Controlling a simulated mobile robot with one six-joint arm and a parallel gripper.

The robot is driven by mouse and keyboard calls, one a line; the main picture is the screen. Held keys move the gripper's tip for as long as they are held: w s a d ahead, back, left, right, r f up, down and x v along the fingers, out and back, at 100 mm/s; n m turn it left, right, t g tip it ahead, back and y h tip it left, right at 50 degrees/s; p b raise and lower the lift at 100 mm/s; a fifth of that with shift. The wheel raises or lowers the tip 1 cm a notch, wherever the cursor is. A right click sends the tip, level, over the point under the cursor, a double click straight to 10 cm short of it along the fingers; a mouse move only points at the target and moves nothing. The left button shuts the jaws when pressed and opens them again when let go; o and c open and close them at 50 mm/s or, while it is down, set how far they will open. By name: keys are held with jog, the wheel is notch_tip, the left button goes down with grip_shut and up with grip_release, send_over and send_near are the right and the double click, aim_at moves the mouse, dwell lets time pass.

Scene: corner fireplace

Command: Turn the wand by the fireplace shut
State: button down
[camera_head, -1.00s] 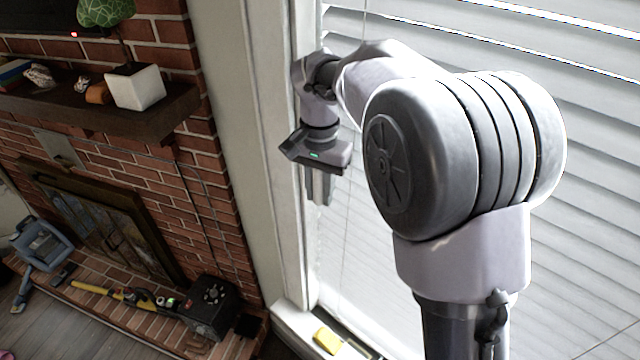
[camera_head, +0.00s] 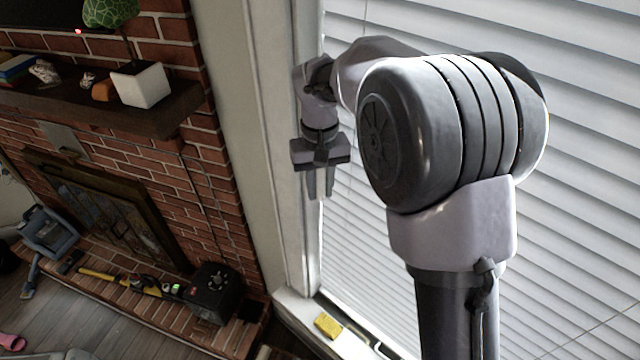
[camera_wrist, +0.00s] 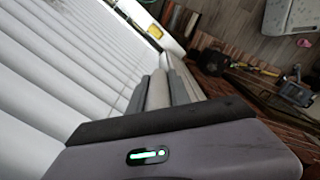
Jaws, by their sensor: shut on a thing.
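A white window blind (camera_head: 575,150) hangs over the window at the right, its slats showing as distinct light and grey bands. It also shows in the wrist view (camera_wrist: 40,75). My gripper (camera_head: 320,190) points down beside the window frame, at the blind's left edge, shut on the wand. In the wrist view, the pale wand (camera_wrist: 158,90) shows between the two grey fingers of my gripper (camera_wrist: 160,92). The wand is mostly hidden by the fingers in the head view. I cannot tell for certain how far the slats are tilted.
A brick fireplace (camera_head: 130,215) with a dark mantel (camera_head: 150,115) stands at the left. A white planter (camera_head: 140,86) sits on the mantel. A black box (camera_head: 213,292) and yellow tool (camera_head: 100,275) lie on the hearth. A yellow sponge-like block (camera_head: 327,326) lies on the sill.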

dwell(0.4)
jog(key=c, duration=1.2)
grip_release()
notch_tip(320, 180, up, 18)
jog(key=p, duration=0.1)
jog(key=shift+f+p, duration=0.25)
jog(key=shift+p, duration=0.15)
